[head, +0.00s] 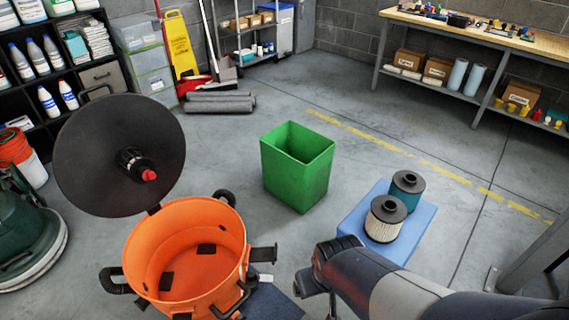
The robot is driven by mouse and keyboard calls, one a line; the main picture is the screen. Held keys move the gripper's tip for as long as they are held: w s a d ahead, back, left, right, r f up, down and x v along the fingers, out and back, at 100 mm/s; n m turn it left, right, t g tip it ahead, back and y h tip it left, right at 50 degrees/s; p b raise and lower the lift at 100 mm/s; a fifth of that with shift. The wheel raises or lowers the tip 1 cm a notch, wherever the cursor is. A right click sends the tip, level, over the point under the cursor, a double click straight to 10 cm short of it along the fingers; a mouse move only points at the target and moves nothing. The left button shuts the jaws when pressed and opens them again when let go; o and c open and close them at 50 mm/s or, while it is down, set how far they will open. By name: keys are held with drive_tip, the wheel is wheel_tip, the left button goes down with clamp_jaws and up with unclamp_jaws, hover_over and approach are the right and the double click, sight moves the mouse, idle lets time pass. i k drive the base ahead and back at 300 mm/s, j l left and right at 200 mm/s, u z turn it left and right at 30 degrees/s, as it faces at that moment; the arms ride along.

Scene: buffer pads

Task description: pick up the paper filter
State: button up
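The paper filter (385,219) is a cream pleated cylinder with a dark cap that has a round hole. It stands upright on the front part of a blue block (352,222). A second filter with a teal body (407,191) and a similar dark cap stands close behind it, to the right. My arm reaches in from the lower right, with its dark end (312,281) left of and below the blue block in the picture, apart from both filters. My gripper's fingers cannot be made out there, so its opening does not show.
An open orange drum (187,292) with black handles stands at lower left, a round dark lid (100,160) raised behind it. An open green bin (310,180) stands left of the block. A workbench (470,36) and shelves line the back.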

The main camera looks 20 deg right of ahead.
sight(386, 215)
drive_tip(key=z, duration=1.25)
drive_tip(key=i+l+u, duration=0.25)
drive_tip(key=i+l, duration=0.15)
drive_tip(key=i+l+u, duration=0.3)
drive_tip(key=i+l, duration=0.1)
drive_tip(key=l, duration=0.1)
